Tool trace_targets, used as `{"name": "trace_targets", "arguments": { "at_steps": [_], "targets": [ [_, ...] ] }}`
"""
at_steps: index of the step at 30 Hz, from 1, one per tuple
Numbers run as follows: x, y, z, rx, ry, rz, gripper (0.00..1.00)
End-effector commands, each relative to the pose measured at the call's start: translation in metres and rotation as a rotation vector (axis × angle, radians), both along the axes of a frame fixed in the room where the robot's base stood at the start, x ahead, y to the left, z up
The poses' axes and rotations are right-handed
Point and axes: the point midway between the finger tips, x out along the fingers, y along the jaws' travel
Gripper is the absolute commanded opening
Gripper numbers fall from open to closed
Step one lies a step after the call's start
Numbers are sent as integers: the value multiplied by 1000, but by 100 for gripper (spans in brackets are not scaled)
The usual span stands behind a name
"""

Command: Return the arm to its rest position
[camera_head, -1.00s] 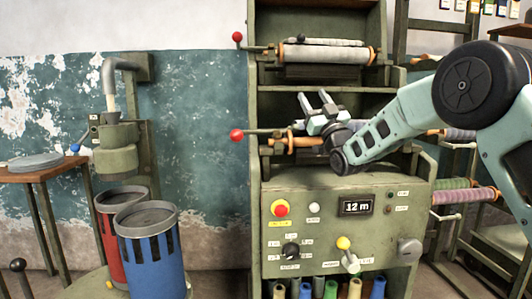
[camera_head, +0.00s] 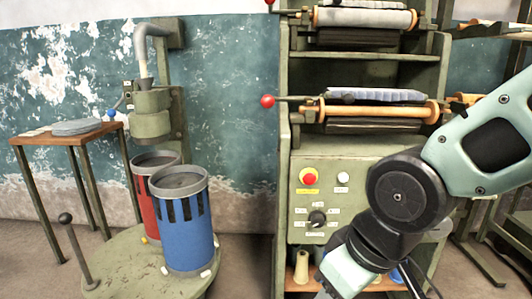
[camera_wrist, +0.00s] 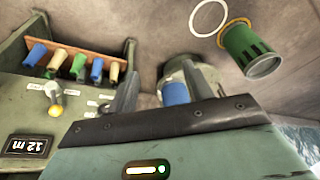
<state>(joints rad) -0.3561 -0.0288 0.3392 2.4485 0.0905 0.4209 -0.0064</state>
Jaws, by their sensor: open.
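My gripper (camera_wrist: 163,78) shows in the wrist view with its two grey fingers apart. A blue cylinder (camera_wrist: 175,93) shows between the fingers in that picture; I cannot tell its distance, and nothing is seen clamped. In the head view my arm is bent low at the right, in front of the green machine. My pale gripper body (camera_head: 350,272) points down at the bottom edge, and the fingertips are mostly cut off there.
The control panel (camera_head: 300,222) is close behind my arm, with coloured spools below it (camera_wrist: 75,66). A blue bin (camera_head: 182,235) and red bin (camera_head: 146,205) stand left. A green canister (camera_wrist: 243,45) shows in the wrist view. Floor between bins and machine is clear.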

Motion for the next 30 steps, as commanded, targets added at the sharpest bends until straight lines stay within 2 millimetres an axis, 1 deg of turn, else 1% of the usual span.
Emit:
{"name": "trace_targets", "arguments": {
  "at_steps": [1, 3, 5, 6, 7, 9, 14, 17, 30],
  "targets": [
    [-22, -9, -5, -39, 48, 16, 51],
    [-50, -22, -11, -92, 115, 29, 51],
    [-73, -33, -15, -138, 168, 44, 51],
    [-88, -41, -16, -168, 203, 52, 51],
    [-92, -44, -9, -177, 216, 53, 51],
    [-88, -42, 11, -170, 210, 49, 51],
    [-88, -41, 44, -169, 208, 49, 51],
    [-87, -41, 70, -169, 207, 49, 51],
    [-87, -41, 205, -168, 207, 47, 51]
  ]
}}
